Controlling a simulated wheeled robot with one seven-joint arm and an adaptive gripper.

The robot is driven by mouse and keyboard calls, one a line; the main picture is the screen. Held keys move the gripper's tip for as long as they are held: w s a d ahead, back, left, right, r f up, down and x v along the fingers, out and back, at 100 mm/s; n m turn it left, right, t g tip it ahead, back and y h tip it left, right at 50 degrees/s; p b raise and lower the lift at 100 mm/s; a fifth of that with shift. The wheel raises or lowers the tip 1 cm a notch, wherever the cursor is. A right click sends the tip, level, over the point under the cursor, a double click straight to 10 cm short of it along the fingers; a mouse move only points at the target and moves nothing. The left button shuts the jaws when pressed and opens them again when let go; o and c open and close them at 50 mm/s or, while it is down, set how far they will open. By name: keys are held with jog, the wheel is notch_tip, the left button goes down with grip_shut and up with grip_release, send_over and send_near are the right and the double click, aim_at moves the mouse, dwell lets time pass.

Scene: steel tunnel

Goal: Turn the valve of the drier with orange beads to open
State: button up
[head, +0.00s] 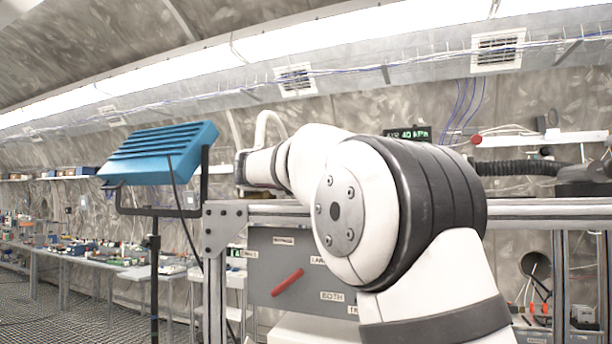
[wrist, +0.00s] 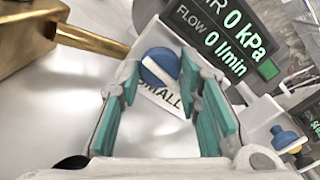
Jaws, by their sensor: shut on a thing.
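My gripper (wrist: 160,74) shows in the wrist view with teal pads on both fingers. It is shut on a round blue valve knob (wrist: 157,62) with a white bar across it. The knob sits above a pale surface, by a label reading "SMALL" (wrist: 168,97). A second blue knob (wrist: 284,137) with an orange part beside it shows at the lower right, apart from my fingers. I cannot make out a drier with orange beads in either view. In the head view my arm hides the gripper and the valve.
A brass-coloured body with a rod (wrist: 90,40) lies left of my fingers. A pressure and flow display (wrist: 225,42) stands close on the right; it also shows in the head view (head: 407,133). A blue lamp (head: 160,153) on a stand and a panel with a red handle (head: 287,282) are nearby.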

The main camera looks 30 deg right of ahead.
jog(key=n, duration=0.3)
jog(key=shift+n+p, duration=0.4)
jog(key=n, duration=0.3)
jog(key=shift+n, duration=0.3)
jog(key=n, duration=0.3)
jog(key=shift+n+p, duration=0.3)
jog(key=shift+n, duration=1.8)
jog(key=o, duration=1.1)
jog(key=shift+o, duration=0.2)
jog(key=shift+r, duration=0.1)
